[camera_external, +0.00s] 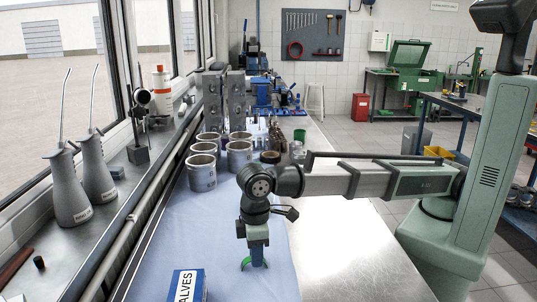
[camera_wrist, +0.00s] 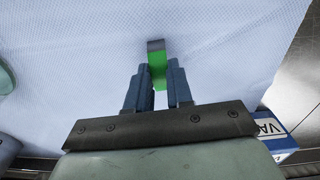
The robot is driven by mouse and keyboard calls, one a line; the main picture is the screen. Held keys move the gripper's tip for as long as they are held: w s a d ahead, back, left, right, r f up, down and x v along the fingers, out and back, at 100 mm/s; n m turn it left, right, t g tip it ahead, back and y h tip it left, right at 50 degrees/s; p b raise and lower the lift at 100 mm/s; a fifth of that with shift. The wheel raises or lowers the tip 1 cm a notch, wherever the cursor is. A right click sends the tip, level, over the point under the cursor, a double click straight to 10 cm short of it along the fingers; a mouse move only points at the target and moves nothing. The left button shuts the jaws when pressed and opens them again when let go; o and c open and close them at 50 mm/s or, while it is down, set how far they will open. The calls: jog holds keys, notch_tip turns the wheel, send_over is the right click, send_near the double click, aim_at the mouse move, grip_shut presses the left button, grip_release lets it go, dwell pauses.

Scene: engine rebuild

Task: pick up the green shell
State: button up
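The green shell (camera_wrist: 158,70) is a narrow curved piece, green with a grey-brown end, between my two fingertips in the wrist view. In the external view the shell (camera_external: 246,263) shows as a green arc at the pale blue cloth, beside my fingers. My gripper (camera_wrist: 159,80) points down, with its blue-grey fingers close together and touching both sides of the shell. In the external view my gripper (camera_external: 257,262) is low over the cloth (camera_external: 215,235). No clear gap shows between shell and cloth. Part of the shell is hidden by the fingers.
A blue and white valves box (camera_external: 188,285) stands close by at the front left; its corner shows in the wrist view (camera_wrist: 277,133). Several grey cylinders (camera_external: 202,172) stand farther back. A green cup (camera_external: 299,135) is beyond them. Bare metal bench (camera_external: 350,250) lies to the right.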

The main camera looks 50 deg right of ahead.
grip_shut()
